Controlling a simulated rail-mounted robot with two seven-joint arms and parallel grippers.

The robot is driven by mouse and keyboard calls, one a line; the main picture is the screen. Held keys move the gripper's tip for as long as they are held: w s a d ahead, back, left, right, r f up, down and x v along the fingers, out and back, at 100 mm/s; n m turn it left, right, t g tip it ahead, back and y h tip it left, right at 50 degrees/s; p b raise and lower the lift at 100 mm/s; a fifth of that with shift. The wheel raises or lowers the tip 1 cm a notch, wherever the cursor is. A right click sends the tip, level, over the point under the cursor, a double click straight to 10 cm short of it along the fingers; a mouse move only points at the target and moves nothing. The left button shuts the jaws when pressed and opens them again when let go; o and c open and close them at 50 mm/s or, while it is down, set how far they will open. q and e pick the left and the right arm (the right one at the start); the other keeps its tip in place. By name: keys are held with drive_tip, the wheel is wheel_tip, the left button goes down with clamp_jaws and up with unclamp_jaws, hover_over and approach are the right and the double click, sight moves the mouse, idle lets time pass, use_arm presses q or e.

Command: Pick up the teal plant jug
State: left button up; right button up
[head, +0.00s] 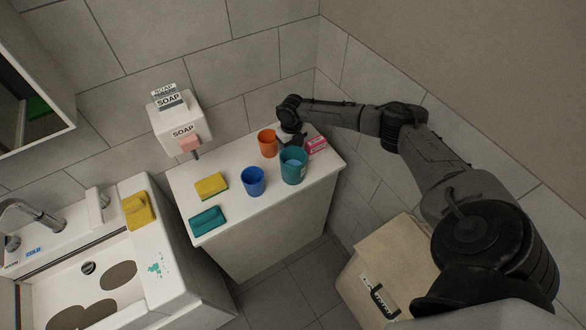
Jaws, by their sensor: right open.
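The teal plant jug (293,170) stands upright on the white counter near its right end. Something lighter shows inside its open top. My right gripper (292,143) hangs just behind and above the jug, between an orange cup (267,143) and a pink box (317,145). It is open, with no object visible in it. The jug partly hides the fingertips, and I cannot tell whether they touch its rim. My left gripper is out of view.
A blue cup (253,181) stands left of the jug. A yellow sponge (211,186) and a teal sponge (207,220) lie farther left on the counter (228,204). A soap dispenser (181,124) hangs on the wall. A sink (95,270) is at left, a beige bin (385,270) at lower right.

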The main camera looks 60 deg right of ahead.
clamp_jaws()
idle(0.5)
drive_tip(key=shift+r, duration=0.1)
